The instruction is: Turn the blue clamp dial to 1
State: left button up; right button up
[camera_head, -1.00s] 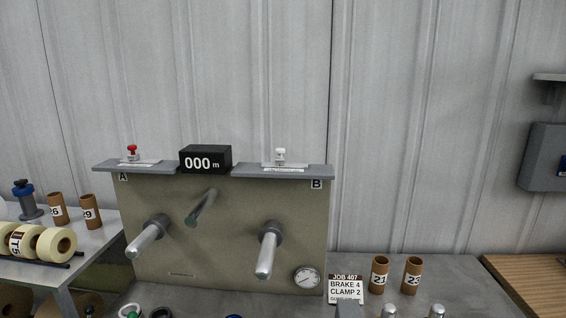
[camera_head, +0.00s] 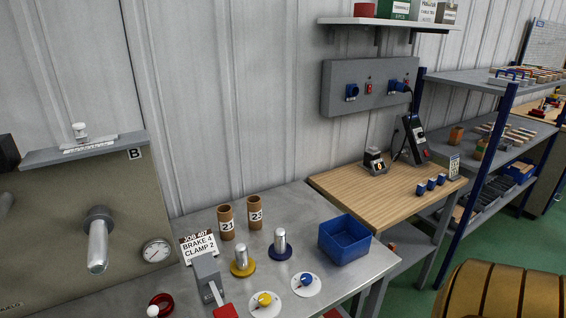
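The blue clamp dial (camera_head: 306,281) is a blue knob on a round white plate. It lies on the grey metal bench near the lower middle of the head view. The number it points to is too small to read. A similar dial with a yellow knob (camera_head: 265,301) lies just left of it, near the bottom edge. A card (camera_head: 199,247) behind them reads "JOB 407, BRAKE 4, CLAMP 2". Neither of my grippers shows in the view.
A blue bin (camera_head: 344,240) stands behind and right of the dial. Metal posts on a yellow base (camera_head: 243,262) and a dark blue base (camera_head: 281,245) stand behind it. A grey lever block (camera_head: 208,277) is at left. A wooden table (camera_head: 390,190) adjoins at right.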

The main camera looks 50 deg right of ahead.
aim_at(306, 279)
jog(key=z, duration=1.7)
